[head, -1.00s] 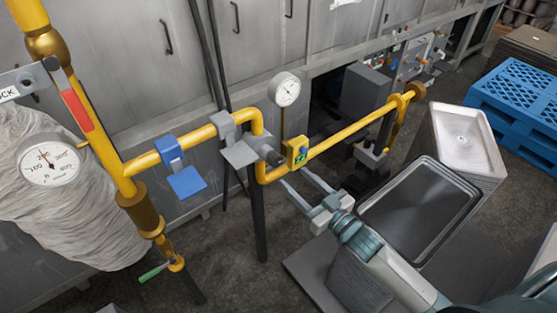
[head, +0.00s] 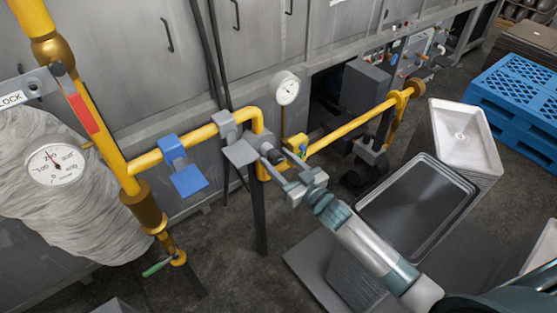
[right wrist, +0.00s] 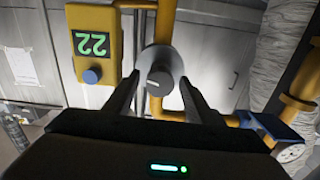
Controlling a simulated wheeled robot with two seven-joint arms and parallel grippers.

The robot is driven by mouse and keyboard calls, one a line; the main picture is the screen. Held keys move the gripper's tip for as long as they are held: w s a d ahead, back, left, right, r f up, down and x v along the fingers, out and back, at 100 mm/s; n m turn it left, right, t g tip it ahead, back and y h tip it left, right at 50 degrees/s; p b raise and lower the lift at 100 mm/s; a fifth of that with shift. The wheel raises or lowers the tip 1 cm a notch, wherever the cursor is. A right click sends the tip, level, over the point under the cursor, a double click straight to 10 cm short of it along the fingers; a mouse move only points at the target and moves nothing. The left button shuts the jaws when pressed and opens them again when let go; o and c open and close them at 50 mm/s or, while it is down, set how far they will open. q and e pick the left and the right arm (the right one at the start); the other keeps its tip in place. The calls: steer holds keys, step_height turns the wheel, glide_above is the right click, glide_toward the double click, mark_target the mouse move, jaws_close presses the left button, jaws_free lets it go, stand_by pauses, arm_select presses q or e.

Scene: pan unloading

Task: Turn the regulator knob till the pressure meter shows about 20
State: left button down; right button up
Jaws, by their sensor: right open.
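The grey regulator knob (head: 275,157) sticks out of the yellow pipe's grey fitting in the head view. In the right wrist view the round knob (right wrist: 160,78) is seen end-on. My right gripper (head: 278,168) is open, its fingers on either side of the knob and apart from it in the right wrist view (right wrist: 160,88). A round white dial meter (head: 286,88) stands above the pipe; its reading is too small to tell. A yellow box (head: 296,146) beside the knob shows a green 22 on its display (right wrist: 92,44). My left gripper is not in view.
A larger dial (head: 55,165) hangs at the left. A blue valve handle (head: 188,181) and a green-handled valve (head: 158,267) sit on the yellow pipes.

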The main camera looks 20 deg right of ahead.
steer(key=c, duration=1.1)
steer(key=shift+o, duration=0.3)
steer(key=shift+n, duration=1.2)
steer(key=o, duration=1)
steer(key=shift+o, duration=0.2)
